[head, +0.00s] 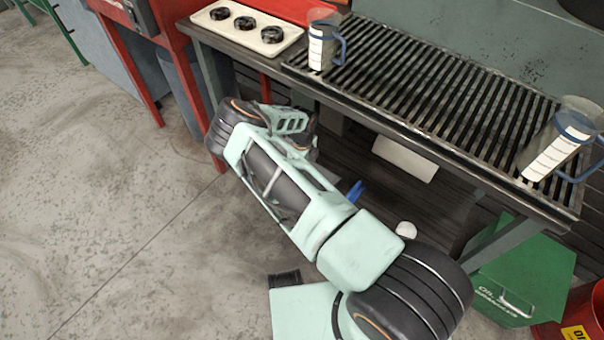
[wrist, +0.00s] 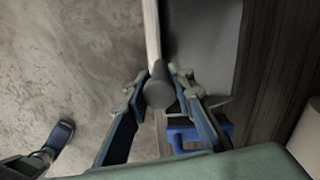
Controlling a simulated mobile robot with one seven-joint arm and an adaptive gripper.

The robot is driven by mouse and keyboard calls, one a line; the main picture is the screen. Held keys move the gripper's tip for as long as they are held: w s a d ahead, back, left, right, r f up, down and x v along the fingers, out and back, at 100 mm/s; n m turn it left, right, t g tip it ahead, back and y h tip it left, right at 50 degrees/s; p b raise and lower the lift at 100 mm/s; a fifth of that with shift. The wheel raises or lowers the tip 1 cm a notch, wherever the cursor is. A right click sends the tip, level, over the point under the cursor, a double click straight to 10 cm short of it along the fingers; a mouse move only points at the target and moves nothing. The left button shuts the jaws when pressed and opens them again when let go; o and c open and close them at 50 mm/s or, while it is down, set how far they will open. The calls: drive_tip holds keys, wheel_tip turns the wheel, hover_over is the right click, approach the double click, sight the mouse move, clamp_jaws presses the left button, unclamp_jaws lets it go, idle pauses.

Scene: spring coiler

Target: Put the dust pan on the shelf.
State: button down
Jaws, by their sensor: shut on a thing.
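In the wrist view, my gripper (wrist: 158,90) has its two fingers closed on either side of a dark grey rounded handle (wrist: 158,86), which looks like the dust pan's handle. A pale strip and a flat grey panel (wrist: 208,40) lie beyond it; I cannot tell whether these belong to the dust pan. In the head view my arm covers the gripper and most of what it holds. The slatted dark lower shelf (wrist: 262,75) runs along the right of the wrist view, close to the gripper.
A bench with a slatted metal top (head: 430,85) carries two clear blue-handled jugs (head: 322,45) (head: 562,142). A white box (head: 404,158) is under it. A green box (head: 525,268) and red bin (head: 582,312) stand right. A blue object (wrist: 195,134) is near my fingers.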

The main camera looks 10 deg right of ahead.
drive_tip(key=shift+w+f+b, duration=0.1)
drive_tip(key=shift+f+b, duration=0.3)
drive_tip(key=shift+f, duration=0.75)
drive_tip(key=c, duration=1.6)
unclamp_jaws()
drive_tip(key=shift+f, duration=0.1)
drive_tip(key=shift+r, duration=3.85)
